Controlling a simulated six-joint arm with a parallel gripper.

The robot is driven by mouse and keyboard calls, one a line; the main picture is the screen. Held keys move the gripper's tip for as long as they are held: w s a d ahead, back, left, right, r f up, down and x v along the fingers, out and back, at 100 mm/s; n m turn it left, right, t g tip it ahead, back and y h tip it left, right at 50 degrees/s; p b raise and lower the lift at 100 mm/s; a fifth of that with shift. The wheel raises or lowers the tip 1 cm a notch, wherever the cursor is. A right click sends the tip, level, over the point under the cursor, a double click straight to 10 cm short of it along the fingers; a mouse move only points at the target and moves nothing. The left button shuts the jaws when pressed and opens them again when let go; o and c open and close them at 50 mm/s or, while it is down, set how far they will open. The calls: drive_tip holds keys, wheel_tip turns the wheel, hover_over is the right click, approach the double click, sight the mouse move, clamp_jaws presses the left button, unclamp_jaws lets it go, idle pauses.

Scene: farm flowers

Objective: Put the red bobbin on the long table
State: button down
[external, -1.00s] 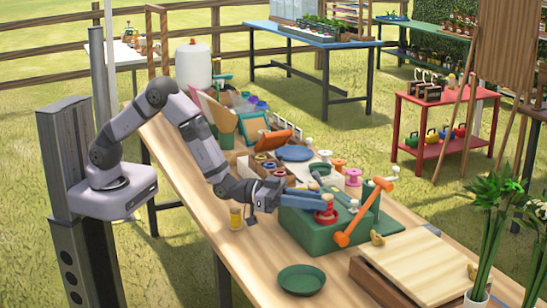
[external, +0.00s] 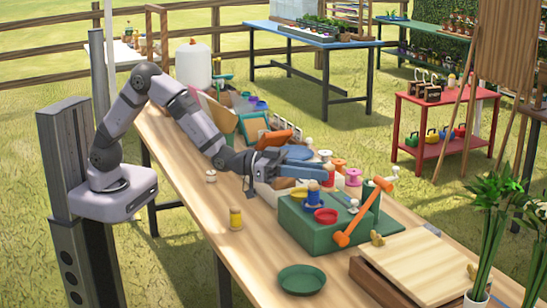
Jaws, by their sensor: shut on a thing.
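My gripper (external: 303,171) is above the back edge of the green box (external: 305,232), its blue fingers pointing right. It is shut on the red bobbin (external: 327,175), which shows small and partly hidden at the fingertips. The bobbin is lifted clear of the box top. A shallow red dish (external: 326,216) is on the box, with a blue bobbin (external: 312,197) standing just left of it. The long table (external: 255,232) is the wooden one under the box.
A yellow bobbin (external: 236,219) and a green plate (external: 302,279) are on the table's near side, with bare wood around them. An orange crank (external: 362,212) rises at the box's right. A pink bobbin (external: 354,178) stands behind. A wooden board (external: 420,262) lies at right.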

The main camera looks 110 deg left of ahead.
drive_tip(key=shift+r, duration=0.95)
